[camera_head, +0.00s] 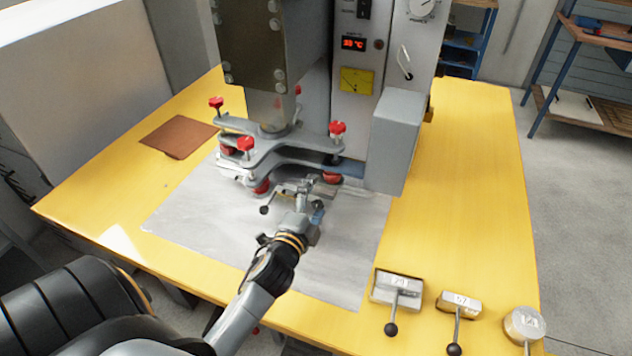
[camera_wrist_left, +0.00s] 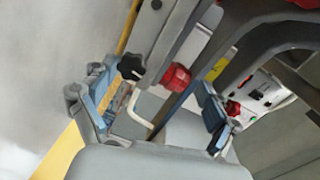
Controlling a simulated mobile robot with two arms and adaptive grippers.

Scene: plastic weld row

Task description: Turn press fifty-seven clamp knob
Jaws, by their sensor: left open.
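The press (camera_head: 345,100) stands at the back of the yellow table, with a grey clamp frame (camera_head: 270,140) at its foot. Red knobs (camera_head: 338,128) stick up from the frame. My left gripper (camera_head: 308,196) is just in front of the frame, over the grey mat. In the left wrist view its blue-padded fingers (camera_wrist_left: 158,108) are apart. A black star-shaped knob (camera_wrist_left: 131,67) shows near the left finger, and a red knob (camera_wrist_left: 177,77) lies beyond it. I cannot tell whether a finger touches the black knob. I see no readable fifty-seven on the press. My right gripper is out of view.
Several small metal blocks with ball-ended levers stand at the table's front right, including one near the middle (camera_head: 458,303). A brown sheet (camera_head: 178,137) lies at the left. A grey box (camera_head: 397,142) juts from the press beside my gripper.

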